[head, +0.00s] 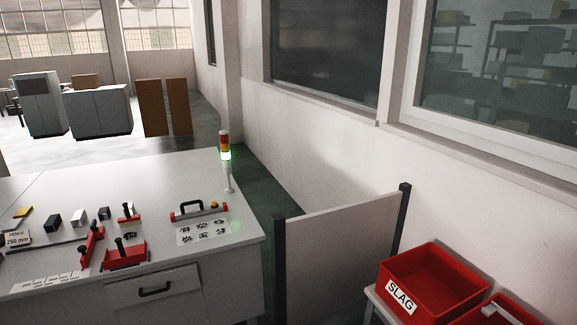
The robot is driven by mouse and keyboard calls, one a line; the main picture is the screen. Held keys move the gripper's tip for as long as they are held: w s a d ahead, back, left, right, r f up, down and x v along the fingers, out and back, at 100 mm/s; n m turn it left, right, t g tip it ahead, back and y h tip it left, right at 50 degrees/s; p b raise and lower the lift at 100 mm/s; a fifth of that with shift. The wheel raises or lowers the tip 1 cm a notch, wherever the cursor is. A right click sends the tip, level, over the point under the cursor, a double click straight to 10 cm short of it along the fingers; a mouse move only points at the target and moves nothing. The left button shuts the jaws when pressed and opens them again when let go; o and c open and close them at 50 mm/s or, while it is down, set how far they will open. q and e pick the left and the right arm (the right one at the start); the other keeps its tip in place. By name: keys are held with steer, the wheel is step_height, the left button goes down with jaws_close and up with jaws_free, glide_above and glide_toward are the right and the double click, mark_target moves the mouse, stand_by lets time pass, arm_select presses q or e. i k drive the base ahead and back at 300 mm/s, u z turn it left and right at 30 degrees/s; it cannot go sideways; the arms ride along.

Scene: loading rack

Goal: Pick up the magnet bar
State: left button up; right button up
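Neither of my grippers shows in the head view.
Red clamps with black knobs (124,253), small blocks (53,221) and a "FENCE 250 mm" sign (17,239) lie left on the bench. A low partition (340,240) separates a red SLAG bin (435,275).

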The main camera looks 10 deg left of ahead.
mark_target(182, 214)
steer(key=u, duration=0.7)
steer(key=i, duration=1.15)
steer(key=u, duration=0.45)
